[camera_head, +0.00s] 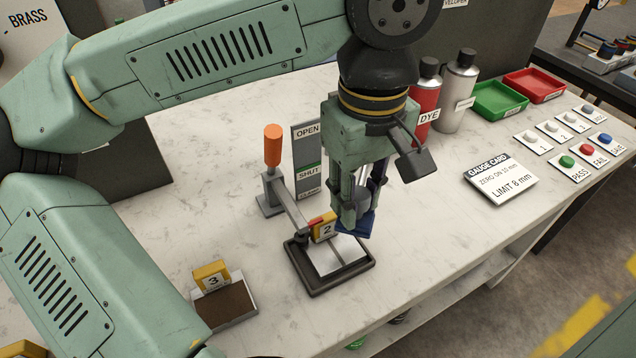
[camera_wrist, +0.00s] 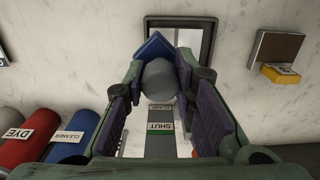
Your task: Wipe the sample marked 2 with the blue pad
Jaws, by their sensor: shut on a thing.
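My gripper (camera_head: 358,205) is shut on the grey knob of the blue pad (camera_head: 354,228). In the wrist view the knob (camera_wrist: 160,80) sits between the fingers, with the blue pad (camera_wrist: 150,47) below it. The sample marked 2 (camera_head: 326,256) is a pale plate in a dark tray (camera_head: 318,287), with a yellow tag reading 2 (camera_head: 325,230). The pad is over the far right part of this tray; I cannot tell whether it touches the sample. In the wrist view the pad and fingers hide part of the tray (camera_wrist: 210,40).
A clamp with an orange handle (camera_head: 273,146) and an OPEN/SHUT sign (camera_head: 308,160) stands behind the tray; its bar reaches toward tag 2. Sample 3 (camera_head: 224,306) lies to the left. A red dye bottle (camera_head: 425,98) and grey bottle (camera_head: 458,90) stand behind right. A gauge card (camera_head: 500,182) lies right.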

